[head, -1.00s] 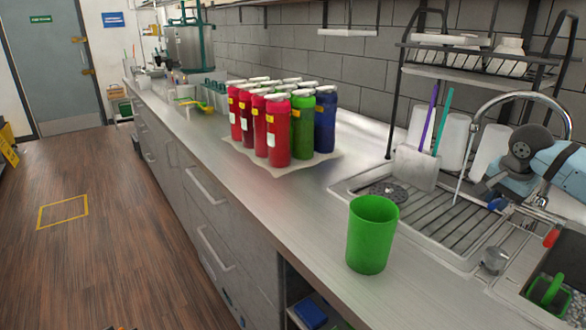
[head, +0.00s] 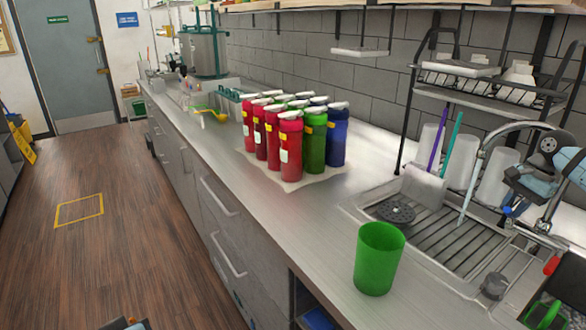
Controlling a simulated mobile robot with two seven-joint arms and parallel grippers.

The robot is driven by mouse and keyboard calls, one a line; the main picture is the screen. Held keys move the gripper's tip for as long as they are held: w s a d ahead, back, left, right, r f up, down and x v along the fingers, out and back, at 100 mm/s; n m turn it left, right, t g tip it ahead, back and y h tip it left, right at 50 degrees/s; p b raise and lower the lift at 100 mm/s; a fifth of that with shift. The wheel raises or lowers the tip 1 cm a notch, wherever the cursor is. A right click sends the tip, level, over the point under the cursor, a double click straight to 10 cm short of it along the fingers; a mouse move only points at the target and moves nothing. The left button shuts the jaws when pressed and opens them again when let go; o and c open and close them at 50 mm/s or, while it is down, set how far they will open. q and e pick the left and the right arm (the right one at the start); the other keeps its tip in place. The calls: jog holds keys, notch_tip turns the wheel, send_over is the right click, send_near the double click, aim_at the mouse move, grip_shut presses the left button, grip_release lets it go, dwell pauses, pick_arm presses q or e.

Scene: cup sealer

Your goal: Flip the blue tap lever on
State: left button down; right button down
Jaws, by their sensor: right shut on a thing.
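The tap (head: 480,150) is a chrome arched spout over the sink at the right. The blue tap lever (head: 515,209) shows as a small blue piece at its base, partly covered by my right gripper. A red tap lever (head: 551,264) is nearer on the same tap. My right gripper (head: 512,199), on its grey and light blue arm, comes in from the right edge and is shut on the blue lever. The fingertips are small and partly hidden, so the exact contact is hard to see. My left gripper is not clearly in view.
A green cup (head: 379,259) stands on the counter before the ribbed drainer (head: 440,228). Red, green and blue bottles (head: 292,140) stand farther back. A green object (head: 546,315) lies in the sink. Counter between bottles and cup is clear.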

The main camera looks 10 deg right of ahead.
jog(key=c, duration=1)
grip_release()
jog(key=v, duration=0.7)
jog(key=shift+r, duration=0.3)
jog(key=shift+d, duration=0.15)
jog(key=shift+c, duration=0.2)
